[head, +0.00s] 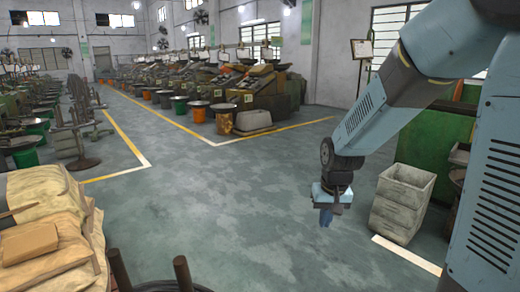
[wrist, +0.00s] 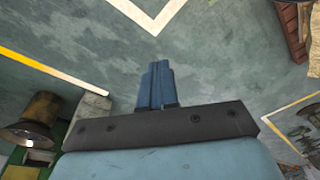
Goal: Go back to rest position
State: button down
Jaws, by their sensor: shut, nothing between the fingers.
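My gripper (head: 325,216) hangs from my blue-grey arm at the right of the head view, pointing down above the grey floor. In the wrist view its blue fingers (wrist: 158,84) lie together, shut, with nothing between them. Nothing touches the gripper in either view.
A worn grey crate (head: 402,200) stands just right of the gripper. Stacked tan sacks (head: 50,235) are at the lower left. A rack of rods (head: 76,130) stands at left. Machines (head: 255,90) line the back. The painted floor (head: 225,190) in the middle is clear.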

jog(key=s+d+r+t, duration=0.2)
jog(key=s+r, duration=0.6)
jog(key=s, duration=0.1)
jog(key=s+d+r+t, duration=0.1)
jog(key=s+d+r, duration=0.2)
jog(key=s+r, duration=0.5)
jog(key=shift+s+d+r+t, duration=0.3)
jog(key=shift+s+r+t, duration=0.05)
jog(key=shift+r+t, duration=0.1)
